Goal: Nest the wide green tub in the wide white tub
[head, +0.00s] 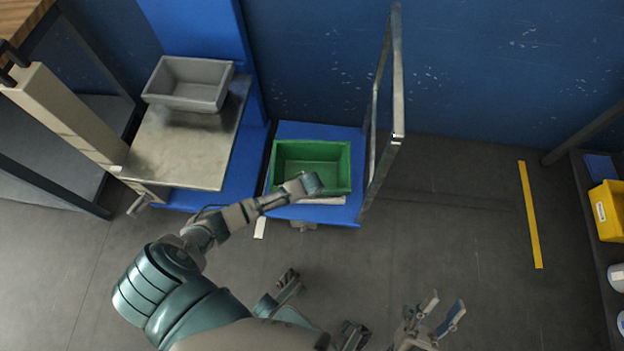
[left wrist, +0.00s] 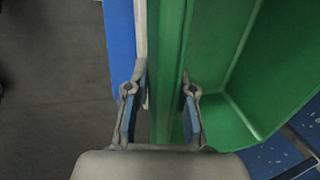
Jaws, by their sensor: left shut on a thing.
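The green tub (head: 318,152) is upright over the blue platform in the head view, its inside empty. Its near wall (left wrist: 168,60) runs between the fingers of my left gripper (left wrist: 163,78) in the left wrist view. That gripper is shut on this wall; in the head view my own arm hides the fingers. A pale edge (head: 325,201) shows just below the green tub's near side. I cannot tell whether it belongs to the white tub or how the two touch. My right gripper (head: 444,311) is open and empty, low in the head view.
A light grey tub (head: 190,83) stands on a metal table (head: 185,150) left of the blue platform (head: 300,130). An upright metal frame (head: 397,80) rises at the platform's right. A yellow bin (head: 608,210) is on a shelf at far right. The floor between is clear.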

